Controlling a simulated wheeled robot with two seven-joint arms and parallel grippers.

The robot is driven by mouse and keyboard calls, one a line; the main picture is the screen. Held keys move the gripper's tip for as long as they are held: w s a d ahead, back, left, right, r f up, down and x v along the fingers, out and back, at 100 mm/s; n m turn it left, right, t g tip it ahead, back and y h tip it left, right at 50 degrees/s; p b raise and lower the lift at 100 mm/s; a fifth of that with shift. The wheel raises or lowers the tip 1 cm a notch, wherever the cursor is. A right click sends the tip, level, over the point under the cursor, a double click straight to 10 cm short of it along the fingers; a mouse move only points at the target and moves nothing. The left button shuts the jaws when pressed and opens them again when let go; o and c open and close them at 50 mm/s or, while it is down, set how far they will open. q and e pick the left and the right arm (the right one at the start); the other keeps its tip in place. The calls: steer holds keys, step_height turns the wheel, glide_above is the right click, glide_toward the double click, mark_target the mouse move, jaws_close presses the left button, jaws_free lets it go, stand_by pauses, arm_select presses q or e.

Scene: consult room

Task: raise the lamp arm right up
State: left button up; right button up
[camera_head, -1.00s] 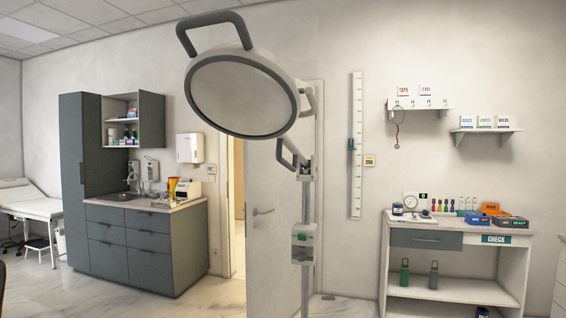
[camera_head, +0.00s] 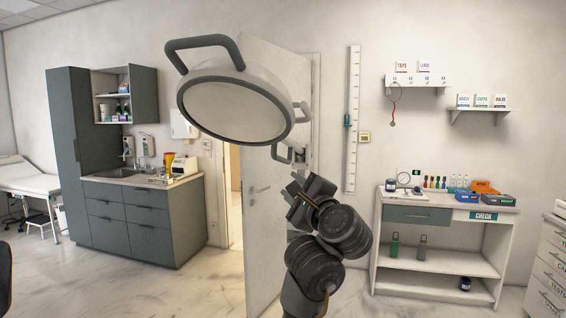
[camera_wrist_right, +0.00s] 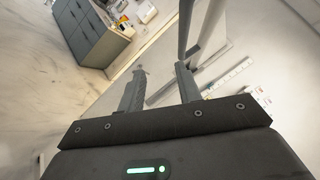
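The lamp has a large round pale head (camera_head: 235,106) with a dark rim and a grey looped handle (camera_head: 203,46) on top. A grey bar rises beside the right-hand finger there. My left gripper is not in view.
A door (camera_head: 262,210) stands behind the lamp. A grey sink cabinet (camera_head: 140,222) is at left and a white shelf table (camera_head: 440,238) with small boxes is at right. A drawer unit (camera_head: 548,275) stands at the right edge. The floor between is clear.

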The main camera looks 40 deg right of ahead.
mark_target(284, 162)
steer(key=s+r+m+t, duration=0.1)
steer(key=s+r, duration=0.2)
steer(key=b+x, duration=0.5)
steer(key=x, duration=0.4)
steer(key=shift+w+f, duration=0.1)
steer(key=shift+w, duration=0.2)
steer(key=shift+w+d+r, duration=0.1)
steer(key=shift+w+r, duration=0.15)
steer(key=shift+w, duration=0.25)
steer(key=shift+c, duration=0.2)
jaws_close()
